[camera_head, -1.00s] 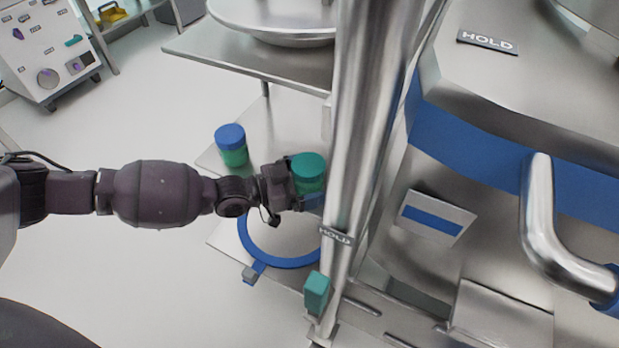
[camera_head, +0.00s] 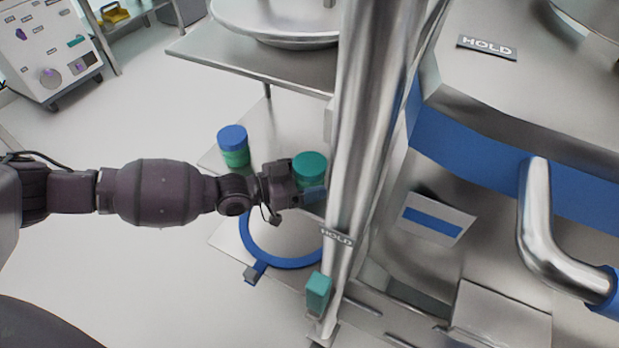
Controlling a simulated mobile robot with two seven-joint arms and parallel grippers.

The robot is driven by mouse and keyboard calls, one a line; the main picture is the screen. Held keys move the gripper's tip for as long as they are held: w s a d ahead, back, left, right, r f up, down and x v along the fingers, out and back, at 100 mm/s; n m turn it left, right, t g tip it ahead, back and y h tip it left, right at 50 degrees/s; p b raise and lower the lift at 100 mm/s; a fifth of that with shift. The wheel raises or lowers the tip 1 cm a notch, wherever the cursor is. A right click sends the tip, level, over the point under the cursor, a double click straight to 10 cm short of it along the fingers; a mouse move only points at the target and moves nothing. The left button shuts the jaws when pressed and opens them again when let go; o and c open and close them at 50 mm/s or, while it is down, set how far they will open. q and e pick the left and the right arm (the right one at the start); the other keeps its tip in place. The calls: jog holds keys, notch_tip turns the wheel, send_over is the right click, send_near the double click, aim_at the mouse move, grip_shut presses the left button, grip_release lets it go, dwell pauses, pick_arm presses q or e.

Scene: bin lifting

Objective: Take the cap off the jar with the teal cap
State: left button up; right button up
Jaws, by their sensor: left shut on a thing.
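The jar with the teal cap (camera_head: 311,181) stands upright just left of the steel column. Its teal cap (camera_head: 310,162) sits on top of the jar. My left gripper (camera_head: 304,194) reaches in from the left and is shut on the jar below the cap. The fingers hide much of the jar's lower part, so I cannot tell whether its base touches the surface below. My right gripper is not in view.
A green jar with a blue cap (camera_head: 233,146) stands behind and left of my gripper. A blue ring (camera_head: 282,262) lies below the gripper. The steel column (camera_head: 369,120) rises close to the right. A shelf (camera_head: 255,72) with a round pan is behind.

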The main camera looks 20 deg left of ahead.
aim_at(301, 167)
pick_arm(q)
notch_tip(301, 167, up, 4)
jog(key=shift+w+p, duration=0.1)
jog(key=shift+p, duration=0.6)
jog(key=f+p+v, duration=0.2)
jog(key=p+v, duration=0.1)
jog(key=v, duration=1.5)
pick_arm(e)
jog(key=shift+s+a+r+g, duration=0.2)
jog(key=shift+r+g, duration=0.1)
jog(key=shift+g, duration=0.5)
pick_arm(q)
jog(key=o, duration=0.5)
jog(key=c, duration=0.8)
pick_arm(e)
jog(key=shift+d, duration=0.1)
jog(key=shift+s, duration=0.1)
